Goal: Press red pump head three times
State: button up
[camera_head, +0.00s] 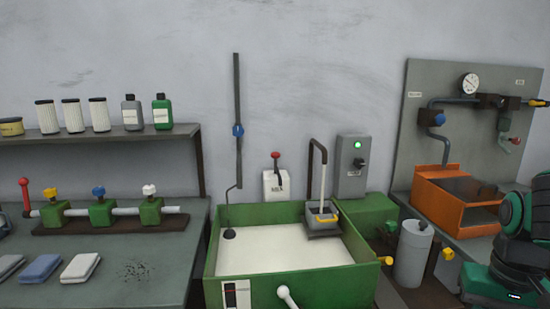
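Several red parts show, and I cannot tell for sure which is the pump head. A red-topped upright handle (25,189) stands at the left end of a pipe with valves on the left bench. A white box (276,185) behind the green tank has a small red knob (276,156) on top. A small red knob (515,140) also sits on the grey panel at the right. My arm shows as teal and black links at the right edge; my gripper is not visible.
The green tank (290,290) with pale contents stands in the middle. Blue, yellow and white valve knobs line the pipe (123,211). Folded cloths lie on the left bench (180,254). An orange box (433,207) and a grey canister (412,254) stand at the right.

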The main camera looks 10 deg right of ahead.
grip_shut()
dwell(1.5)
